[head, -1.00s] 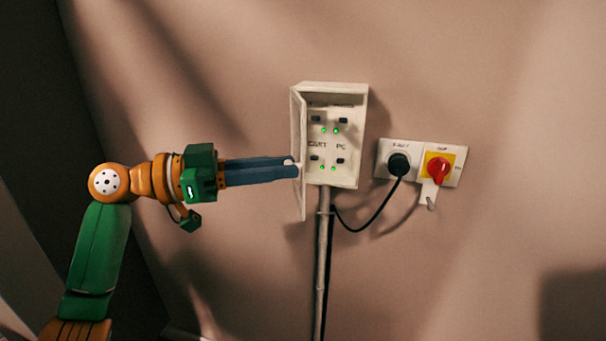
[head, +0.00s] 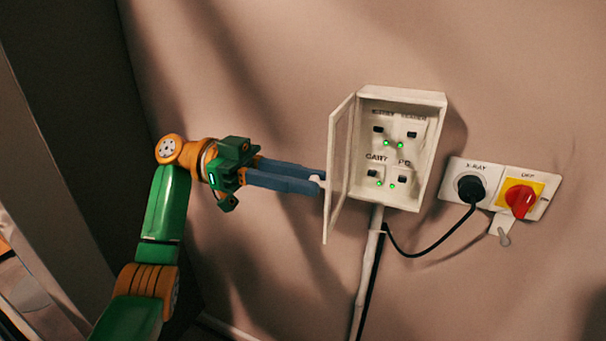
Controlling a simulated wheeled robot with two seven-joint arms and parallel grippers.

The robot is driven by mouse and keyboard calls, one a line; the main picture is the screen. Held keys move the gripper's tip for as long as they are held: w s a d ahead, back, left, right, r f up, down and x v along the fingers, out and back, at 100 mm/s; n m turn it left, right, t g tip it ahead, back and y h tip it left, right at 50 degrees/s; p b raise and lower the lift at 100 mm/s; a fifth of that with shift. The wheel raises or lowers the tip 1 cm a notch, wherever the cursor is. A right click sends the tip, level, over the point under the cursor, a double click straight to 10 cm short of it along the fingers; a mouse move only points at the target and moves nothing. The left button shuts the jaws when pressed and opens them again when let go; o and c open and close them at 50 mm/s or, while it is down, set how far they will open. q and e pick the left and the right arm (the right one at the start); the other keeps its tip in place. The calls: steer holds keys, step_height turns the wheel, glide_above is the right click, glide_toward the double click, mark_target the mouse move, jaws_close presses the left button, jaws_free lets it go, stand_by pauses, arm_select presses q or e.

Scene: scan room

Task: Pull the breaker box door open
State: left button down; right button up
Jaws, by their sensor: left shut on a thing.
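The white breaker box (head: 396,199) is fixed to the wall, right of centre. Its switches and several green lights show inside. Its door (head: 340,165) is hinged on the left side and stands open, swung out from the box. My left gripper (head: 318,182) reaches in from the left, its two blue fingers shut on a small white knob (head: 319,179) at the door's outer face. The fingers partly hide the knob. My right gripper is not in view.
Right of the box, a wall plate (head: 455,188) holds a black plug (head: 471,188) and a red rotary switch (head: 520,200) on yellow. A tag hangs below it. A pipe (head: 368,270) and black cable run down from the box. The wall left of the door is clear.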

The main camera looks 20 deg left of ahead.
arm_select(q)
steer(key=c, duration=0.7)
jaws_free()
steer(key=shift+c, duration=0.2)
steer(key=a, duration=0.7)
steer(key=shift+s+a, duration=0.1)
